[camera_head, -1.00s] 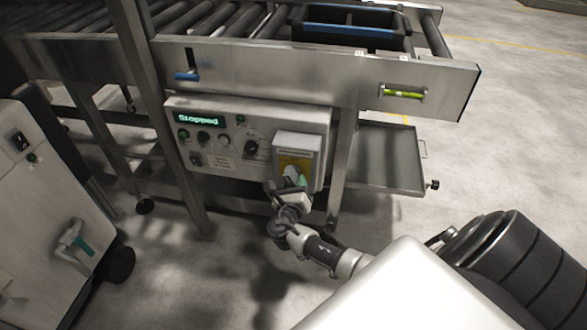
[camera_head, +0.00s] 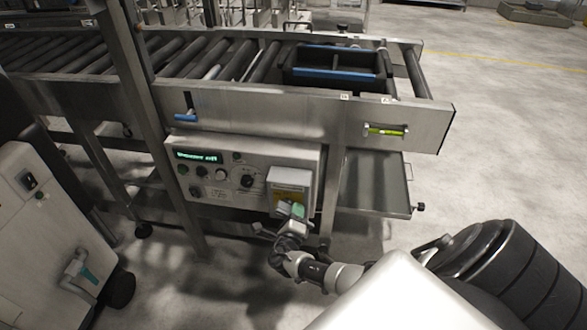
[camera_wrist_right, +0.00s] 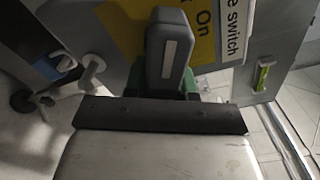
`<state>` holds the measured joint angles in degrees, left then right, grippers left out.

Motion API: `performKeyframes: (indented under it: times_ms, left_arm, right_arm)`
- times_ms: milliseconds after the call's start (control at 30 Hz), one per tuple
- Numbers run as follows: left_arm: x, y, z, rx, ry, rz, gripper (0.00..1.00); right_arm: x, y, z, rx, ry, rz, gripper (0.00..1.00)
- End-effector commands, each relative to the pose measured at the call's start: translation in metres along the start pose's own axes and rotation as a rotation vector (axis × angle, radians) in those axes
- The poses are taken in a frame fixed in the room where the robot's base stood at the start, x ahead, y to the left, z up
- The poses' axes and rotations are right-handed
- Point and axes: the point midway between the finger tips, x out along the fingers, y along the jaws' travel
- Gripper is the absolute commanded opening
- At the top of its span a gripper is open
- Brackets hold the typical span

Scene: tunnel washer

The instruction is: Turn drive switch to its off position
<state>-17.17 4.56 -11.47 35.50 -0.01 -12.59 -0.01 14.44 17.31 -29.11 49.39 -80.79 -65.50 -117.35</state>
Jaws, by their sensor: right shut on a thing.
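The drive switch has a grey handle with a white stripe (camera_wrist_right: 168,58), upright in the right wrist view. Behind it is a yellow label (camera_wrist_right: 122,25); the words "switch" and "On" read sideways to the handle's right. In the head view the switch sits on a grey box (camera_head: 289,176) at the right end of the control panel. My right gripper (camera_head: 291,212) is at the front of this box, shut on the switch handle. Its green fingertips show beside the handle in the wrist view, partly hidden. My left gripper is not in view.
The control panel has a green-lit display (camera_head: 198,156) and several knobs. Above it is a roller conveyor with a dark crate (camera_head: 338,66) and a side beam carrying a yellow-green level (camera_head: 386,131). A metal tray (camera_head: 378,183) juts out right of the panel. A white cabinet (camera_head: 45,235) stands left.

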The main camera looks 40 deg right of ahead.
Motion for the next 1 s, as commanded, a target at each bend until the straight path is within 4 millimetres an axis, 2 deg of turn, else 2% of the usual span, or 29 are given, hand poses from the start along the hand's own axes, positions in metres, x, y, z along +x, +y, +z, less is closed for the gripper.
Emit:
performKeyframes:
  times_ms: [33,100,400,633,1000]
  left_arm:
    - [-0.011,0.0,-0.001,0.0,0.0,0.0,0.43]
    - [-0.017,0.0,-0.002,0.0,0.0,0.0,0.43]
    - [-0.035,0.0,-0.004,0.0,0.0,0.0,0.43]
    - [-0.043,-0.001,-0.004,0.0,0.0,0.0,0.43]
    - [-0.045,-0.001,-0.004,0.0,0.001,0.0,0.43]
  right_arm:
    - [0.0,-0.006,0.004,-0.044,-0.001,0.0,0.0]
    - [0.0,-0.007,0.003,-0.107,-0.001,0.001,0.0]
    - [0.0,-0.012,0.004,-0.327,-0.001,0.0,0.0]
    - [0.0,-0.013,0.004,-0.426,0.0,0.0,0.0]
    - [0.0,-0.013,0.004,-0.472,0.001,0.0,0.0]
